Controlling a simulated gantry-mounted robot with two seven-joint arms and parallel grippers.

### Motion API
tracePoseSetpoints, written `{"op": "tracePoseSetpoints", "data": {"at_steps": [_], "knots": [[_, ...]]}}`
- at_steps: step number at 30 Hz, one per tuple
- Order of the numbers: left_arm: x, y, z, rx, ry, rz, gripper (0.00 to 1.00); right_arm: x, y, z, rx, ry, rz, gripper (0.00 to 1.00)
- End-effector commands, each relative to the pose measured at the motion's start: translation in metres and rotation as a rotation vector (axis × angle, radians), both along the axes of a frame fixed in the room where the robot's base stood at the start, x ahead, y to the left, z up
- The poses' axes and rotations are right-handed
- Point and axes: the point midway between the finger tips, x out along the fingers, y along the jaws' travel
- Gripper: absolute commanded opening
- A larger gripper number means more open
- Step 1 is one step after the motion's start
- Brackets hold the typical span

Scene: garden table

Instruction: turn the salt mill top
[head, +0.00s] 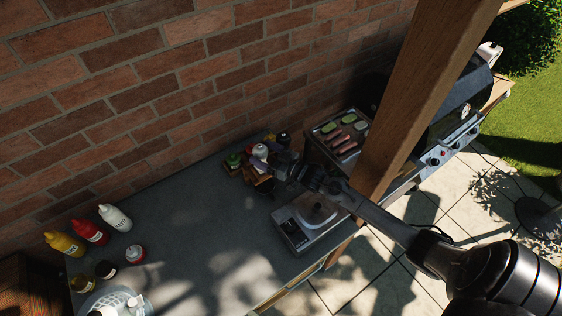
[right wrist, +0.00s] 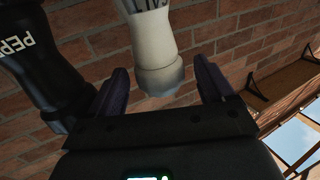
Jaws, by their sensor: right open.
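The white salt mill (right wrist: 150,35) shows upside down at the top of the right wrist view, its lettering cut by the edge. Its rounded grey-white top (right wrist: 160,78) lies between the two fingers of my right gripper (right wrist: 155,72). The jaws are open, with a gap visible on both sides of the top. In the head view, my right gripper (head: 299,174) is at the right of a cluster of small containers by the wall. A white-topped item (head: 260,151) there may be the salt mill; it is too small to tell. My left gripper is not in view.
A black pepper mill (right wrist: 42,70) stands close beside the salt mill. A scale-like device (head: 291,232) lies below my right arm, and a tray of food (head: 337,137) is behind it. Sauce bottles (head: 90,232) stand at the left. The middle of the grey tabletop (head: 205,225) is clear.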

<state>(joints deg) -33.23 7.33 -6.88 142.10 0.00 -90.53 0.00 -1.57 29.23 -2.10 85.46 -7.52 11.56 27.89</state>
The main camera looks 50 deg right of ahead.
Motion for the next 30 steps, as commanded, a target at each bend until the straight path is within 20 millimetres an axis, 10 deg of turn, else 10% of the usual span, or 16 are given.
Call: {"op": "tracePoseSetpoints", "data": {"at_steps": [15, 30], "knots": [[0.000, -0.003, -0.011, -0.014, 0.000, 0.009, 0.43, -0.075, -0.016, -0.001, 0.000, 0.001, 0.000, 0.81], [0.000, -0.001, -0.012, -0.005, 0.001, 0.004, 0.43, -0.087, -0.018, 0.001, 0.000, -0.001, 0.000, 0.81]]}}
